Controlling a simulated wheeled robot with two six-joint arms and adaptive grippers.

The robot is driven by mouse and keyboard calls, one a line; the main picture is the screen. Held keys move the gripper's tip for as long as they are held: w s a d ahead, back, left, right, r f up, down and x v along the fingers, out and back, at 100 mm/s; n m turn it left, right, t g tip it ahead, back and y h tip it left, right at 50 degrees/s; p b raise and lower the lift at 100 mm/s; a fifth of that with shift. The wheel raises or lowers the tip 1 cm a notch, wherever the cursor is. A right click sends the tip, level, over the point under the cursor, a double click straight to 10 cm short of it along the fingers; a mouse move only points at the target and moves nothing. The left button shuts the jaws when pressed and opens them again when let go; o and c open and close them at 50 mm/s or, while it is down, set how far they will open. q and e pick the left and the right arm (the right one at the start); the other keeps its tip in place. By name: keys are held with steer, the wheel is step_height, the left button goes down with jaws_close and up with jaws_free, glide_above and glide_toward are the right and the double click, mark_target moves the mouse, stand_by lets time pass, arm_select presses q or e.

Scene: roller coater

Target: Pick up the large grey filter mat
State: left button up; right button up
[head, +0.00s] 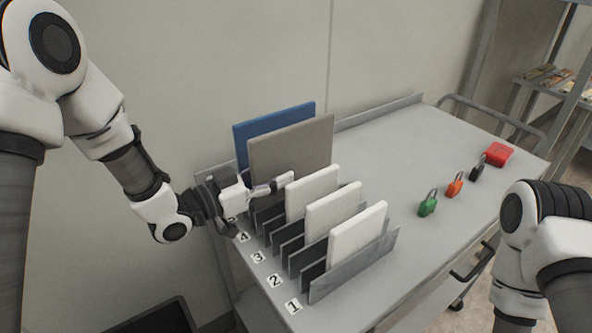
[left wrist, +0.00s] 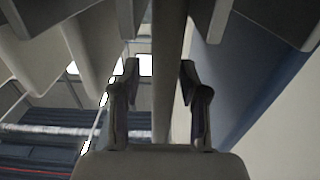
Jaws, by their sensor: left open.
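The large grey filter mat (head: 290,147) stands upright in the slotted rack, in front of a large blue mat (head: 262,128). My left gripper (head: 275,184) is at the near left edge of the grey mat, low down, with its fingers pointing right. In the left wrist view the open fingers (left wrist: 159,78) stand on either side of the grey mat's thin edge (left wrist: 170,50). A gap shows on each side, so the mat is not clamped. The blue mat (left wrist: 235,75) is to the right there. My right gripper is out of view.
Several smaller white mats (head: 332,209) stand in the nearer slots of the metal rack (head: 352,268), beside numbered labels. Green (head: 427,204), orange (head: 455,185) and black padlocks and a red item (head: 497,154) lie on the cart top (head: 400,150). Its middle is clear.

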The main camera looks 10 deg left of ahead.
arm_select(q)
steer(key=shift+x, duration=0.95)
steer(key=shift+a, duration=0.2)
steer(key=shift+c, duration=0.4)
steer(key=shift+d, duration=0.1)
jaws_close()
